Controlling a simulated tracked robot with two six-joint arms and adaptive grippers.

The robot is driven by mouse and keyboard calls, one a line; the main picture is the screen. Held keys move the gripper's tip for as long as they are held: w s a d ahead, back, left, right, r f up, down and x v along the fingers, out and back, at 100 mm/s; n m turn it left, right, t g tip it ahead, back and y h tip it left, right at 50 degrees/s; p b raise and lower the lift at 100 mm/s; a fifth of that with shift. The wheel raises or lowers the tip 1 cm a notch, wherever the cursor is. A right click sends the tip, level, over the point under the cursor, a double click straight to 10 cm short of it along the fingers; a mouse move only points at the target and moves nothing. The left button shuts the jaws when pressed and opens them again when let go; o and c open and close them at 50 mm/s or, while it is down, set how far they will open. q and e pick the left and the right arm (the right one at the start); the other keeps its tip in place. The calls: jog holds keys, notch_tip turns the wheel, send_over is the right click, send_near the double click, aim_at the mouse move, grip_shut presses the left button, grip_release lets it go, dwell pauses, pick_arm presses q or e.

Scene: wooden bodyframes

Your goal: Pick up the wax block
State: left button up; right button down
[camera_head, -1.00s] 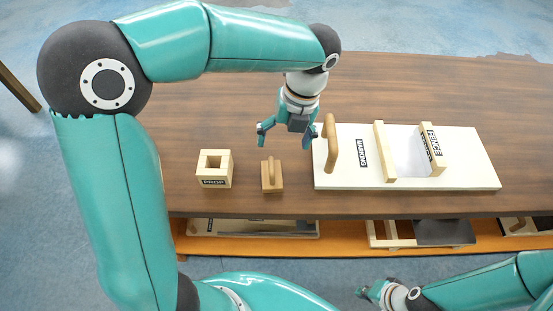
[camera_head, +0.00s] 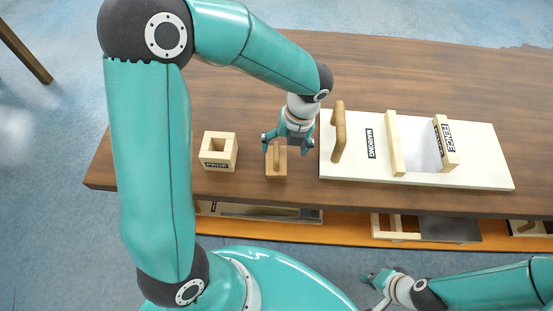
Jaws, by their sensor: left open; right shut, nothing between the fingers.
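A small brown wooden block with a raised handle (camera_head: 276,170) sits on the table near its front edge. It bears no label that I can read, and I take it to be the wax block. My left gripper (camera_head: 286,147) is open and low over the back part of this block, with its fingers spread to either side of the handle. Part of the handle's far end is hidden by the gripper, and I cannot tell whether they touch. My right gripper (camera_head: 371,287) is shut and empty, low in front of the table.
A pale hollow block marked PROP (camera_head: 219,149) stands left of the small block. A lower orange shelf (camera_head: 340,226) holds more frames. The back of the table is clear.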

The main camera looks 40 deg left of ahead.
aim_at(278, 157)
pick_arm(q)
jog(key=f, duration=0.1)
jog(key=s+f, duration=0.1)
jog(key=a+f, duration=0.1)
jog(key=f, duration=0.1)
jog(key=shift+s, duration=0.15)
jog(key=shift+a+f, duration=0.1)
jog(key=shift+f, duration=0.35)
jog(key=c, duration=1.3)
